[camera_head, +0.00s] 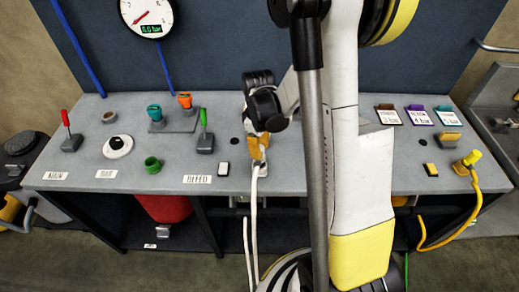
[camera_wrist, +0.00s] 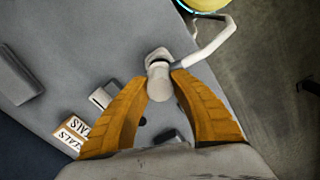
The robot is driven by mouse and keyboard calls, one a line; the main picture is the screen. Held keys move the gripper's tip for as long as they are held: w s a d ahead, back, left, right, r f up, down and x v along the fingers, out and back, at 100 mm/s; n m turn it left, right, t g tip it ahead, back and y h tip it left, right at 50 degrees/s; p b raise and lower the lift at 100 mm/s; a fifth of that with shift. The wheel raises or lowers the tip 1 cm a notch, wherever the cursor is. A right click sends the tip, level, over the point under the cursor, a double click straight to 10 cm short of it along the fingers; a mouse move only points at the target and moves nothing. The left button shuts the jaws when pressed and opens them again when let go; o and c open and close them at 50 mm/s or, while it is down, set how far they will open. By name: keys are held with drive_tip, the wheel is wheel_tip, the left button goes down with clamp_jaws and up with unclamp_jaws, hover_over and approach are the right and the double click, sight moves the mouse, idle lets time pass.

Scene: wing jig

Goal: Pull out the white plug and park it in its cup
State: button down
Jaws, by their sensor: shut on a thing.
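My gripper (camera_head: 258,158) is shut on the white plug at the front of the grey bench. The white plug (camera_wrist: 160,82) sits between the orange fingertips (camera_wrist: 162,84) in the wrist view. A pale collar-like part shows just beyond it. I cannot tell whether the plug is seated in a socket or free. Its white cable (camera_head: 253,215) hangs over the bench's front edge and also shows in the wrist view (camera_wrist: 212,45). I cannot tell which cup belongs to the white plug. A green cup (camera_head: 152,164) and a small brown cup (camera_head: 109,117) stand to the left.
A green-handled lever (camera_head: 204,138), a red-handled lever (camera_head: 69,137) and a black knob on a white disc (camera_head: 118,145) stand left. Teal and orange plugs (camera_head: 185,100) stand behind them. Several cards (camera_head: 419,116) and a yellow plug (camera_head: 468,160) are right. My arm hides part of the bench.

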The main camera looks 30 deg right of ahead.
drive_tip(key=shift+f+b, duration=1.15)
drive_tip(key=c, duration=1.1)
unclamp_jaws()
drive_tip(key=shift+c, duration=0.2)
drive_tip(key=shift+r, duration=0.1)
wheel_tip(320, 180, up, 12)
drive_tip(key=shift+w+f, duration=0.1)
drive_tip(key=shift+a, duration=0.15)
